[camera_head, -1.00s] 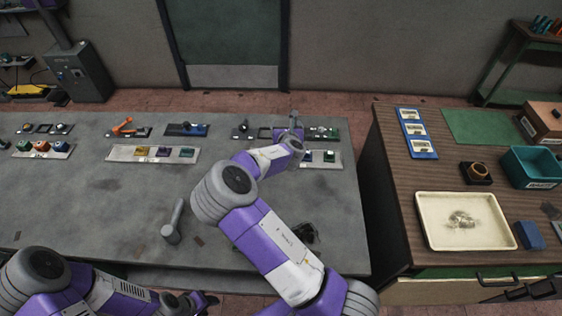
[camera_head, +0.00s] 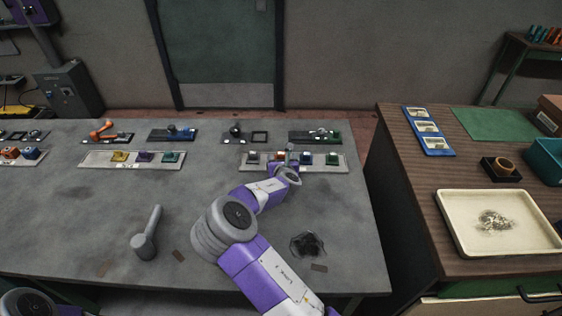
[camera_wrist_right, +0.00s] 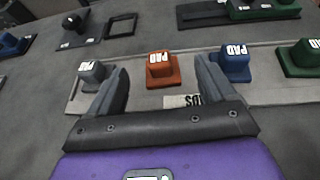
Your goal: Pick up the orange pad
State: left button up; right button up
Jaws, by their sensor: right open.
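The orange pad (camera_wrist_right: 162,68) is a small block on a square base, labelled PAD. It sits in a light strip tray (camera_wrist_right: 262,90) between a grey pad (camera_wrist_right: 91,72) and a blue pad (camera_wrist_right: 235,62). My right gripper (camera_wrist_right: 161,74) is open and empty, with its fingers apart on either side of the orange pad in the wrist view. I cannot tell whether the fingertips are level with it. In the head view my right gripper (camera_head: 289,160) is over the tray and partly hides the orange pad. My left gripper is out of view.
A green pad (camera_head: 332,159) stands at the tray's right end. A grey hammer-like tool (camera_head: 147,234) lies at front left. The table's middle is clear.

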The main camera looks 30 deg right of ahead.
aim_at(281, 156)
jog(key=x, duration=0.2)
jog(key=b+x, duration=0.1)
jog(key=x, duration=0.2)
jog(key=shift+a+f, duration=0.1)
jog(key=shift+f, duration=0.15)
jog(key=shift+w+d+f, duration=0.15)
jog(key=shift+w+d, duration=0.1)
jog(key=shift+w, duration=0.15)
jog(key=shift+c, duration=0.2)
jog(key=c, duration=1.1)
